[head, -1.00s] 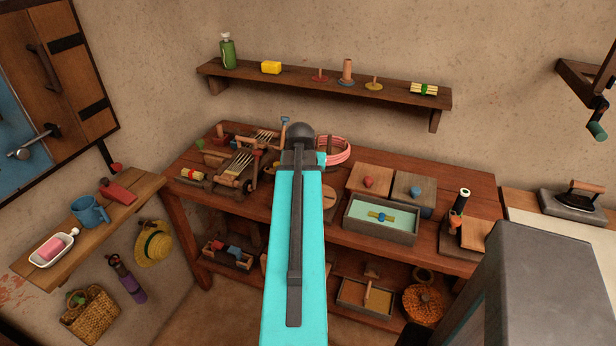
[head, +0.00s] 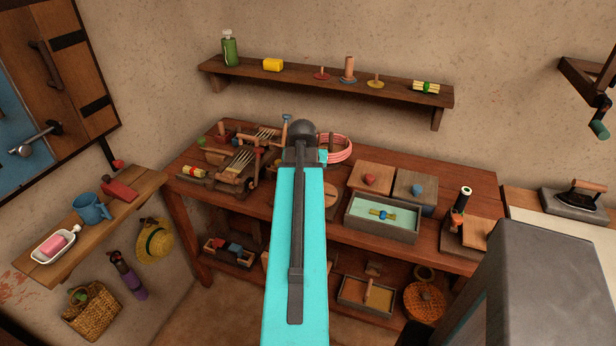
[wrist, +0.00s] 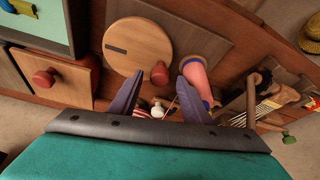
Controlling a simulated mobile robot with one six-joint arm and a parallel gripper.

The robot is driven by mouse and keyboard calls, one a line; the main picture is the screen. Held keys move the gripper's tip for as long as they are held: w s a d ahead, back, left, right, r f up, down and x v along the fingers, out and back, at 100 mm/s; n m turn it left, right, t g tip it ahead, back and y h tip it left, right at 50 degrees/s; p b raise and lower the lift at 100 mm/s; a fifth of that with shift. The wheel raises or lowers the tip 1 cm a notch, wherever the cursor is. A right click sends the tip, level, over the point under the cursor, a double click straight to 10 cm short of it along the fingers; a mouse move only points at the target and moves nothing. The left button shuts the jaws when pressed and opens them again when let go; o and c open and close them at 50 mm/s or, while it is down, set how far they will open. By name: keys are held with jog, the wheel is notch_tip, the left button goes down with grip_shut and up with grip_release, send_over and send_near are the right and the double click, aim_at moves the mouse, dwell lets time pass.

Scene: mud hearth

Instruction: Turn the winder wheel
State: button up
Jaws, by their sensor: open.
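The winder wheel looks to be the round pale wooden disc (wrist: 137,45) with a dark slot mark, seen in the wrist view. A red knob (wrist: 160,74) sits near its rim. In the head view only a sliver of the disc (head: 331,200) shows beside my arm. My gripper (wrist: 160,88) is open, its two purple fingers on either side of the knob in the picture. I cannot tell whether either finger touches it. In the head view my gripper is hidden behind my arm.
A pink cylinder (wrist: 197,78) stands close to the right finger in the wrist view. A wooden box with a red knob (wrist: 70,77) is at left. In the head view, a grey tray (head: 352,220) stands right of the disc and a wooden machine (head: 235,165) left.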

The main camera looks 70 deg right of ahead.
jog(key=b+v, duration=0.2)
jog(key=v, duration=1.1)
jog(key=shift+r, duration=0.3)
dwell(0.4)
